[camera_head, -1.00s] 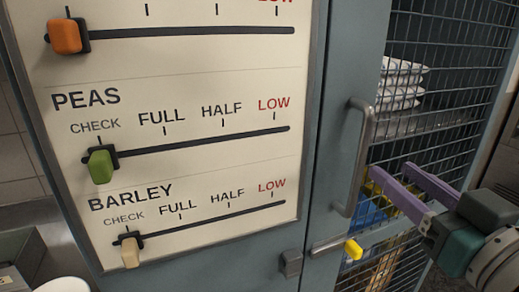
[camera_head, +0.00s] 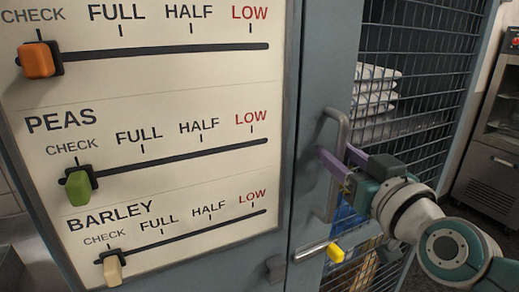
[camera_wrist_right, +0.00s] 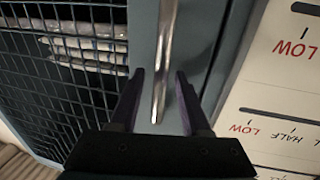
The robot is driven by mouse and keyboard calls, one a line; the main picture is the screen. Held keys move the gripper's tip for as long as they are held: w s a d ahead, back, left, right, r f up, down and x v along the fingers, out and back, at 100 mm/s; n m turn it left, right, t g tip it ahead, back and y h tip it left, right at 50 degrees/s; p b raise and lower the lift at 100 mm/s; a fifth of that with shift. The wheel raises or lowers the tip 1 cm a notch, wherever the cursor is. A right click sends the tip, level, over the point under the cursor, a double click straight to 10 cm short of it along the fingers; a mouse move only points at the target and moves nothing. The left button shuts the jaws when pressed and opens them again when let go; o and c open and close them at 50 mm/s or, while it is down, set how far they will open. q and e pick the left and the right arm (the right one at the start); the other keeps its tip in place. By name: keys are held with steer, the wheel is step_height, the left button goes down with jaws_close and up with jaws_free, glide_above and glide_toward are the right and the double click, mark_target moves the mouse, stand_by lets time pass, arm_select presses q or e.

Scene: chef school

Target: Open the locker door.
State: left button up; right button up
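The locker door is a blue-grey frame (camera_head: 325,70) with black wire mesh (camera_head: 425,60), and it appears closed. Its upright metal bar handle (camera_head: 334,195) is on the left stile, and shows in the wrist view too (camera_wrist_right: 162,75). Below it is a metal bolt (camera_head: 311,251) with a yellow knob (camera_head: 335,252). A small gap shows between the bolt and the catch (camera_head: 276,268) on the left. My right gripper (camera_head: 335,158) is at the handle. In the wrist view its purple fingers (camera_wrist_right: 158,88) are apart, with the bar between them and gaps on both sides. My left gripper is out of view.
A cream slider board (camera_head: 150,130) stands left of the door, with orange (camera_head: 38,60), green (camera_head: 78,187) and beige (camera_head: 112,270) knobs. White sacks (camera_head: 375,90) lie on a shelf behind the mesh. A steel appliance (camera_head: 492,175) is at the far right.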

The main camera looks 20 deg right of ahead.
jaws_close()
stand_by(1.2)
